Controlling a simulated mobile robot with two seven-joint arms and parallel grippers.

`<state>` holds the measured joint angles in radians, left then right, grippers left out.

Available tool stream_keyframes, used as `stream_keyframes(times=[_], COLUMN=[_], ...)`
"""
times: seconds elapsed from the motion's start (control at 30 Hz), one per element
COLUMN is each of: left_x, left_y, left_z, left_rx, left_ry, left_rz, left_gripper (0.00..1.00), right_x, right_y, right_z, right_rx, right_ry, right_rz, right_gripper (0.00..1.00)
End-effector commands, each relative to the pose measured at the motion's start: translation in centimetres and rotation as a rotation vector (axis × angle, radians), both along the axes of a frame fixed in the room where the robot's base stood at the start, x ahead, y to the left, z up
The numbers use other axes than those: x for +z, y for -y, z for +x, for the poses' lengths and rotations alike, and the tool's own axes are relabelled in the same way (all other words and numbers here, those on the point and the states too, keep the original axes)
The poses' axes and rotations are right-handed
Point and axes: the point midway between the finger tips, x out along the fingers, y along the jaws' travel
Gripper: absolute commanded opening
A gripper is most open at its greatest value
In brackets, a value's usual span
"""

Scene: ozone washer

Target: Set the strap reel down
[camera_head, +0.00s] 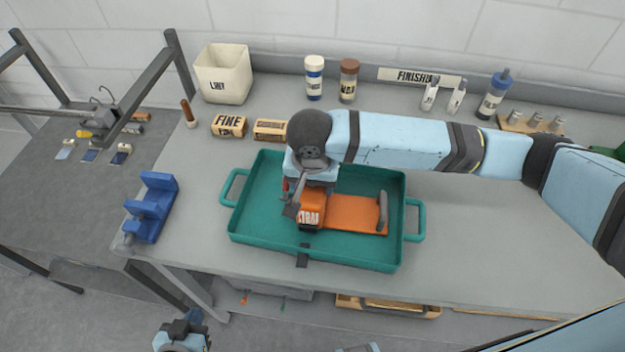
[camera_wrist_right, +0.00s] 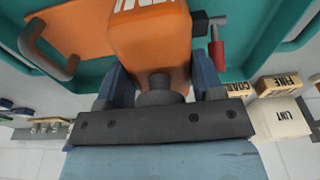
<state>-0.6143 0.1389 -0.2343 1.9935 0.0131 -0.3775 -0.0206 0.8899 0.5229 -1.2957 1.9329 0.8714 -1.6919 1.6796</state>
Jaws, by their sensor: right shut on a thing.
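The orange strap reel (camera_head: 311,212), with a white label partly reading "STRAP", is in the teal tray (camera_head: 250,240). My right gripper (camera_head: 308,186) is above it, with the reel's dark knob between its blue fingers. In the right wrist view the orange reel (camera_wrist_right: 150,40) fills the middle, between the fingers (camera_wrist_right: 160,85). It overlaps an orange flat board (camera_head: 355,214) with a grey handle; I cannot tell whether it touches the board or hangs just above. My left gripper (camera_head: 182,333) is low at the bottom left, away from the bench; its jaws are unclear.
A dark strip (camera_head: 303,255) crosses the tray's front rim. A blue holder (camera_head: 152,207) stands left of the tray. FINE (camera_head: 229,125) and COARSE (camera_head: 270,130) blocks and a LINT bin (camera_head: 223,75) stand behind. Bench right of the tray is clear.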

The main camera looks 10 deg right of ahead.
Motion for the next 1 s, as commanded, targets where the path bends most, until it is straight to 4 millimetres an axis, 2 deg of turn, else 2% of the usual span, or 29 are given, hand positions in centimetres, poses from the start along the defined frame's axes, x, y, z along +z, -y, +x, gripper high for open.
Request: stream_keyframes(times=[0.03,0.07,0.13,0.17,0.47,0.57,0.8,1.0], left_x=[0.2,0.1,0.1,0.1,-0.2,-0.1,-0.1,0.0], left_y=[0.0,0.0,0.0,0.0,0.0,0.0,0.0,0.0], left_z=[0.0,0.0,0.0,0.0,0.0,0.0,0.0,0.0], left_rx=[0.000,0.000,0.000,0.000,0.000,0.000,-0.001,-0.001], left_ry=[0.000,0.000,0.000,0.000,0.000,-0.001,-0.001,-0.001], left_rz=[0.000,0.000,0.000,0.000,0.000,0.000,0.001,0.000], left_gripper=[0.00,0.00,0.00,0.00,0.00,0.00,0.00,0.00], right_x=[0.0,-0.1,-0.1,-0.1,0.3,1.6,6.8,10.3], right_y=[0.0,0.0,0.0,0.0,0.0,-0.1,-0.4,-0.6], right_z=[0.0,0.0,0.0,0.0,0.0,-0.2,-0.7,-1.1], right_rx=[-0.001,-0.001,0.000,0.000,0.001,0.001,0.000,0.001], right_ry=[-0.001,-0.001,-0.001,-0.001,0.001,0.001,0.002,0.000], right_rz=[0.001,0.001,0.000,0.000,-0.001,0.002,0.002,0.001], right_gripper=[0.03,0.68,0.84,0.87,0.87,0.87,0.87,0.87])
